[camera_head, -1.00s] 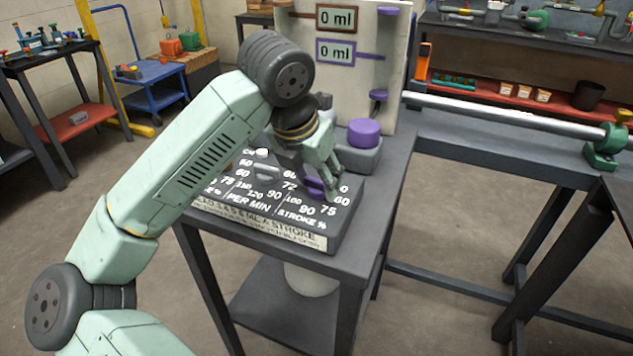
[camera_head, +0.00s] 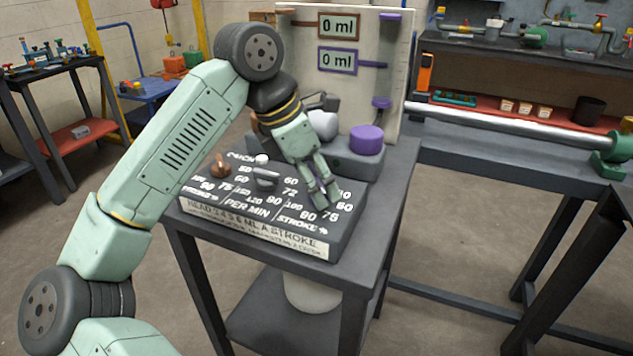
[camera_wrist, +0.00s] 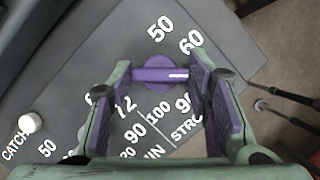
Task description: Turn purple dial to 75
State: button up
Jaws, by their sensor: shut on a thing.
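The purple dial (camera_wrist: 160,76) is a round knob with a raised bar on the black sloped panel (camera_head: 300,221). My gripper (camera_wrist: 162,75) is closed over it, one finger at each end of the bar. The bar's white-marked end points to the right finger, between the 60 and the 90 on the stroke scale. The 75 is hidden in the wrist view; it shows in the head view at the panel's right. In the head view my gripper (camera_head: 326,196) points down onto the stroke scale and mostly hides the dial.
On the panel are a brown dial (camera_head: 220,166), a grey dial (camera_head: 266,178) and a white catch knob (camera_wrist: 30,122). Behind stand a purple button (camera_head: 366,139) and a white board with two 0 ml displays (camera_head: 338,61). A metal rod (camera_head: 500,121) runs right.

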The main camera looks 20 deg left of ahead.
dwell(0.4)
jog(key=o, duration=1.2)
jog(key=shift+c, duration=0.2)
jog(key=v, duration=1.2)
jog(key=shift+w+d, duration=0.1)
